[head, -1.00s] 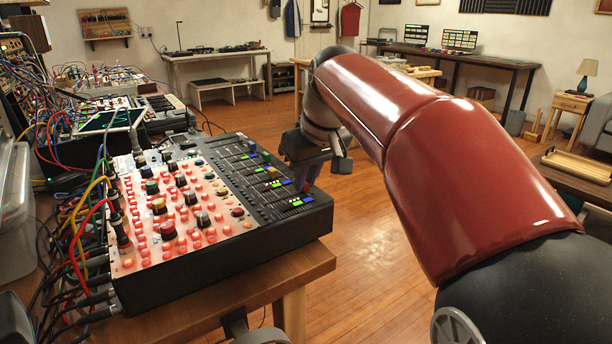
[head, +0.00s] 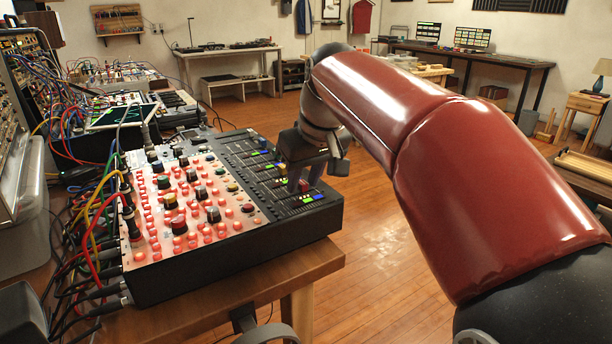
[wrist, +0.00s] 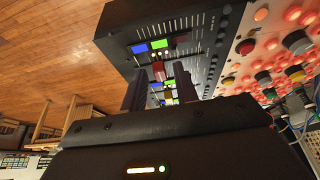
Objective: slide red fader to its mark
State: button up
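The red fader (head: 303,186) is a small red cap near the front right end of the black fader section of the mixer (head: 290,222). In the wrist view the red fader (wrist: 158,71) shows between the two dark fingers, with gaps beside it. My gripper (head: 304,178) is open and reaches down over the fader section; it also shows in the wrist view (wrist: 160,76). I cannot tell whether a finger touches the cap. Green and blue strips (wrist: 150,46) lie beyond the cap. I cannot make out which mark belongs to the red fader.
Lit red buttons and knobs (head: 178,226) cover the mixer's left part, close to the faders. Patch cables (head: 85,235) crowd the left side. The mixer stands on a wooden table (head: 300,268). Open wooden floor (head: 375,240) lies to the right, under my arm.

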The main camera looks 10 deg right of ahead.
jog(key=shift+o, duration=0.2)
jog(key=a+p+v, duration=0.1)
jog(key=v, duration=0.6)
jog(key=shift+d+r, duration=0.4)
jog(key=shift+d, duration=0.15)
jog(key=shift+s, duration=0.2)
jog(key=s+d+f+m+t+h, duration=0.1)
jog(key=s+f+m, duration=0.2)
jog(key=s+f, duration=1.5)
notch_tip(320, 180, down, 3)
jog(key=shift+d+f+m, duration=0.2)
jog(key=shift+d+m, duration=0.1)
dwell(1.2)
